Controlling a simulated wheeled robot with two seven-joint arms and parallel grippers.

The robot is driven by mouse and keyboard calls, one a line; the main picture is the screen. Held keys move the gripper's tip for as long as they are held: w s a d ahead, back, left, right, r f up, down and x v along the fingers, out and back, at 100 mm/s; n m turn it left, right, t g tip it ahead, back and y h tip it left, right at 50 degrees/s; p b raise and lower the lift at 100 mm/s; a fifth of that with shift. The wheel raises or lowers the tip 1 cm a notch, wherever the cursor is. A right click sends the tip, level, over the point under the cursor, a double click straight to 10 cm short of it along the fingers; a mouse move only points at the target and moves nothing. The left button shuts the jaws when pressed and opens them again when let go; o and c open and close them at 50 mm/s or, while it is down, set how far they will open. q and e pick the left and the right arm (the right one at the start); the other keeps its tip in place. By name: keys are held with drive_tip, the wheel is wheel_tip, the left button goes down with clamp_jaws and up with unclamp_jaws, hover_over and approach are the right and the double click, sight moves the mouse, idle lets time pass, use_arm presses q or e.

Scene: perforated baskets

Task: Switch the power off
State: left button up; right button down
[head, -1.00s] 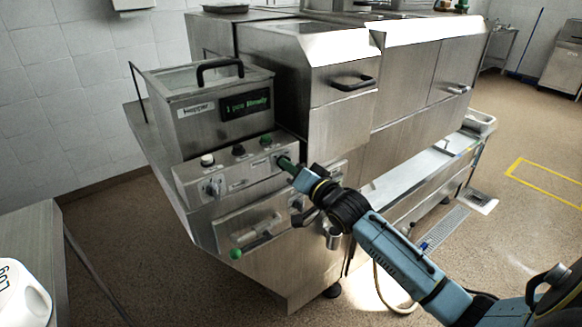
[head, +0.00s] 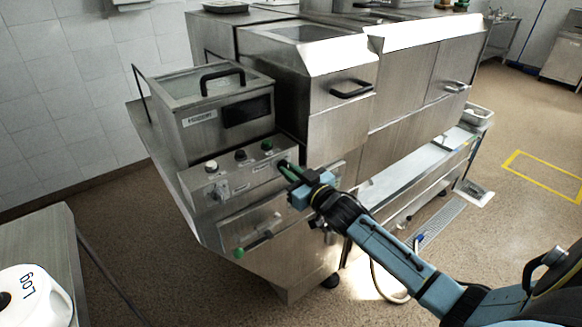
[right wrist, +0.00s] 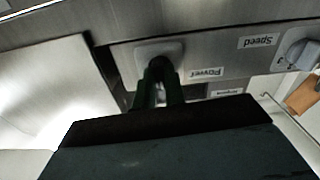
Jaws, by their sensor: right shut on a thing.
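The steel machine's control panel (head: 232,183) is on its near face, below a box-shaped hopper. The power switch sits on a light square plate (right wrist: 152,47) beside an upside-down "Power" label (right wrist: 206,73) in the right wrist view. My right gripper (head: 289,171) is at the panel's right end. Its green fingers (right wrist: 159,82) are shut on the dark switch knob, which they mostly hide; I cannot tell its exact angle. The hopper display (head: 247,110) is dark. My left gripper is not in view.
White, black and green buttons (head: 240,155) line the panel top. A "Speed" knob (right wrist: 301,52) is on the same panel. A green-ended lever (head: 250,245) sticks out below. A side table (head: 35,240) with a white container (head: 38,295) stands at left.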

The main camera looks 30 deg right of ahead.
drive_tip(key=n+p, duration=0.1)
drive_tip(key=n, duration=0.6)
drive_tip(key=shift+r+n+p, duration=0.1)
drive_tip(key=shift+n+p, duration=0.25)
drive_tip(key=shift+n, duration=0.35)
drive_tip(key=c, duration=1.5)
unclamp_jaws()
drive_tip(key=shift+o, duration=0.2)
drive_tip(key=s+d, duration=0.1)
drive_tip(key=s, duration=1.2)
drive_tip(key=shift+s, duration=0.15)
